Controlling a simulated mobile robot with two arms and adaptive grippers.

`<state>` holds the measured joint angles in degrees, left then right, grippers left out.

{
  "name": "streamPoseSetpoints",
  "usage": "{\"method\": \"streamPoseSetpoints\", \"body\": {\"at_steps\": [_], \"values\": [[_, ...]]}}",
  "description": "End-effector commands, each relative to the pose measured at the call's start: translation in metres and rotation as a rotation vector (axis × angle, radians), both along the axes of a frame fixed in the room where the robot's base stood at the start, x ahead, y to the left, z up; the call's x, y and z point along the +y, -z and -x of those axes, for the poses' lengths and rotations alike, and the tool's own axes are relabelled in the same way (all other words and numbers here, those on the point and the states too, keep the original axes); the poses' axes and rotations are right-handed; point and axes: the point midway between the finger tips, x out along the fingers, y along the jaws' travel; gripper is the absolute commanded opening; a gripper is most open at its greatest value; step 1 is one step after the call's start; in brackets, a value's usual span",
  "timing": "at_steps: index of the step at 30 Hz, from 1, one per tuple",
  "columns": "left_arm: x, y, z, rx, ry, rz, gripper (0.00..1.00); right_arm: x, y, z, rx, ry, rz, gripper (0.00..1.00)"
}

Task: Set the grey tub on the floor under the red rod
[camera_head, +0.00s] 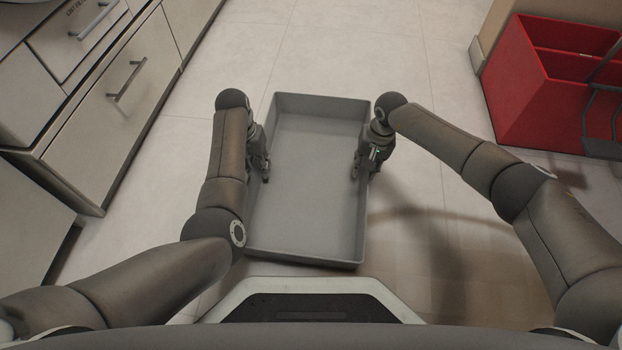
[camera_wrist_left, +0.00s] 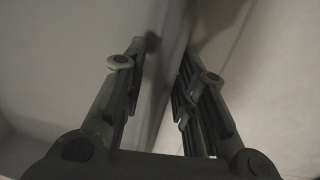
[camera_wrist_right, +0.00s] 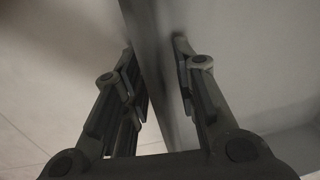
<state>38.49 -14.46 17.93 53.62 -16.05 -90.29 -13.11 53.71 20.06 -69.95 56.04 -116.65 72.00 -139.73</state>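The grey tub (camera_head: 308,190) is empty and lies level in front of me, its long sides running away from my base. My left gripper (camera_head: 264,168) is at its left wall, and my right gripper (camera_head: 364,168) is at its right wall. In the left wrist view the left gripper's fingers (camera_wrist_left: 160,65) are on either side of the tub wall (camera_wrist_left: 170,60), closed on it. In the right wrist view the right gripper's fingers (camera_wrist_right: 156,60) pinch the opposite wall (camera_wrist_right: 152,45). Whether the tub touches the floor is unclear. No red rod is in view.
Cabinets with drawers (camera_head: 110,105) line the left side. A red open box (camera_head: 540,95) stands at the right, with a dark wire frame (camera_head: 603,110) beside it. The tiled floor (camera_head: 370,45) is clear beyond the tub and between the tub and the box.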

Motion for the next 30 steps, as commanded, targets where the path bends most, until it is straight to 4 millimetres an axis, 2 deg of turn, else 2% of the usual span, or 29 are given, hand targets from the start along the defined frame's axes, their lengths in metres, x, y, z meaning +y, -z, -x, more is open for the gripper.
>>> {"method": "streamPoseSetpoints", "body": {"at_steps": [15,23,26,30], "values": [[0.01,-0.096,-0.003,-0.004,0.001,0.0,0.27,0.0,0.0,0.0,0.0,0.0,0.0,0.27],[0.012,-0.113,-0.002,-0.002,0.0,0.0,0.27,0.0,-0.005,-0.001,-0.001,-0.002,-0.001,0.27],[0.012,-0.113,-0.002,-0.001,0.0,0.0,0.27,-0.002,-0.017,-0.001,-0.003,-0.001,-0.002,0.27],[0.012,-0.113,-0.002,-0.001,0.0,0.0,0.27,-0.005,-0.044,-0.001,-0.006,-0.001,-0.001,0.27]]}}
